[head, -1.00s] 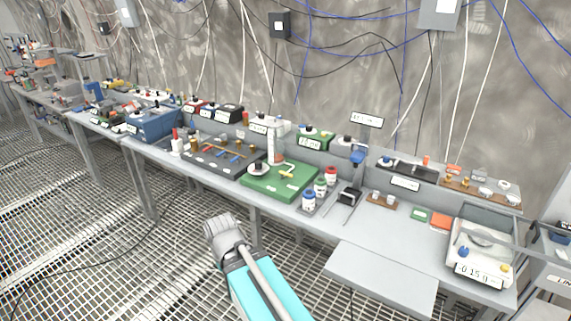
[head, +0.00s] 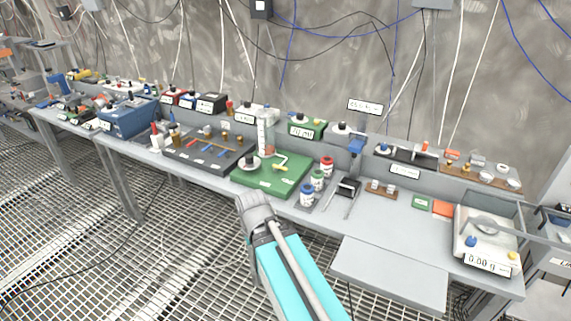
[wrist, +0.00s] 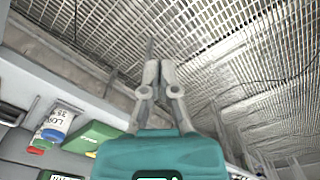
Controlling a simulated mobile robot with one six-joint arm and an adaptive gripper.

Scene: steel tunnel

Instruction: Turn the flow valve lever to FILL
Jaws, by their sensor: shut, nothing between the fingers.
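A clear upright tube (head: 264,138) and a white round part with a black knob (head: 249,162) are also on the board. Lettering for FILL is too small to read. In the wrist view, my gripper (wrist: 161,66) is shut and empty, its fingers pointing over the floor grating. A corner of what looks like the green board (wrist: 94,137) shows at lower left there, apart from the fingers. The lever is not clear in the wrist view.
Capped bottles (head: 307,195) stand right of the board, near a black holder (head: 348,187). A dark tray (head: 205,155) with coloured parts lies to the left. A scale (head: 487,240) stands at the right. A grey shelf (head: 390,272) juts out in front.

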